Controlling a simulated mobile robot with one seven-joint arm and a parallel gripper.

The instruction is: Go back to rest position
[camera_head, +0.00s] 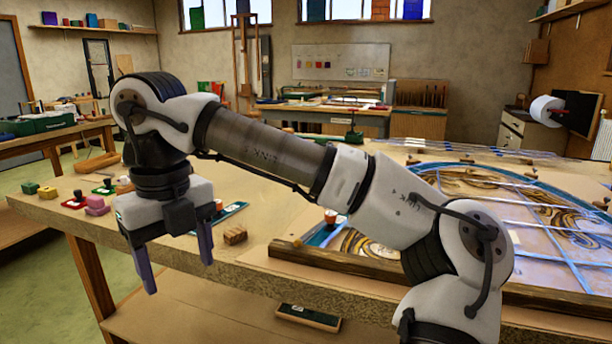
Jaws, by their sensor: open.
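My gripper (177,272) hangs at the left end of my arm, pointing down in front of the workbench's (262,262) near edge. Its two fingers are spread wide apart and nothing is between them. My arm reaches from the lower right up and across to the left, and hides part of the bench top. The leaded panel (545,222), a round-topped piece with blue strips and brown swirls, lies on the bench at the right. My gripper is well to the left of it.
A wooden bar (340,262) runs along the panel's near side. A small wooden block (235,235) and several coloured blocks (96,205) lie on the bench. A dark-green box (308,317) sits on the shelf below. Floor is clear at left.

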